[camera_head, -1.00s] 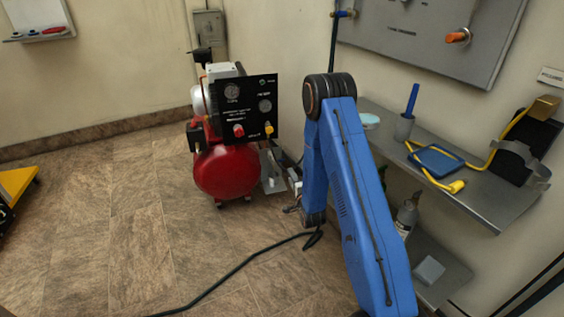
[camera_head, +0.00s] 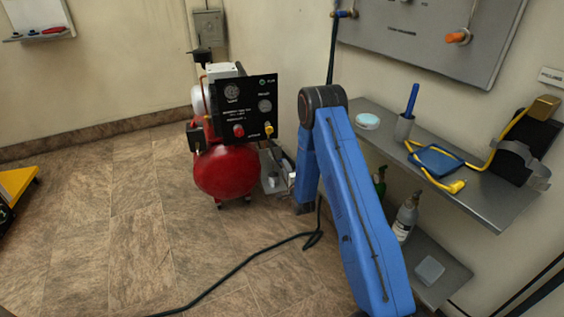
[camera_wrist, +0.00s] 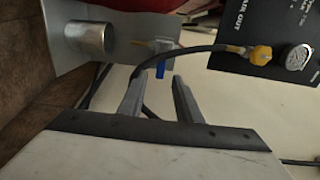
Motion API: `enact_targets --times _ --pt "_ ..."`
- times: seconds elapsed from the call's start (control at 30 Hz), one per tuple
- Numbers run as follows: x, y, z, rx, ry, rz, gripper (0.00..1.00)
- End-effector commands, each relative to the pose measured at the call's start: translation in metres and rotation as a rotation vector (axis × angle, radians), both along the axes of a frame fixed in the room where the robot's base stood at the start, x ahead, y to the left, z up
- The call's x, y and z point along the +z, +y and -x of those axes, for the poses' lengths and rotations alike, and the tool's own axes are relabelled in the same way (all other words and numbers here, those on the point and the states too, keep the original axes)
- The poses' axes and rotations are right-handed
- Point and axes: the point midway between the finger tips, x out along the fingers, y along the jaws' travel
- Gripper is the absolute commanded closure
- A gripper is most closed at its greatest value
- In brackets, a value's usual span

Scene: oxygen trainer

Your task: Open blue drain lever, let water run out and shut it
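My gripper's fingers are apart, with nothing visibly held. In the head view the lever is too small to make out, and my arm hides most of the gripper.
A black gauge panel (camera_head: 248,108) with a yellow fitting (camera_wrist: 262,54) is close on the right in the wrist view. A grey shelf (camera_head: 490,208) stands right of my arm. A cable (camera_head: 240,262) lies on the floor.

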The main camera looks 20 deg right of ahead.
Motion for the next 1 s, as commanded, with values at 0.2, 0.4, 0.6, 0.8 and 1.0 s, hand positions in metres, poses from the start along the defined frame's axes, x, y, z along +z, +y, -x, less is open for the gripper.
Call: enact_targets --times 0.2,0.4,0.6,0.8,1.0 --pt "0.001 0.0 -0.037 0.0 -0.001 0.0 0.69" --pt "0.0 0.0 -0.059 0.0 0.0 0.001 0.69" --pt "0.0 0.0 -0.068 0.0 0.0 0.001 0.69" --pt "0.0 0.0 -0.068 0.0 0.001 0.001 0.69" --pt "0.0 0.0 -0.068 0.0 0.001 0.001 1.0"
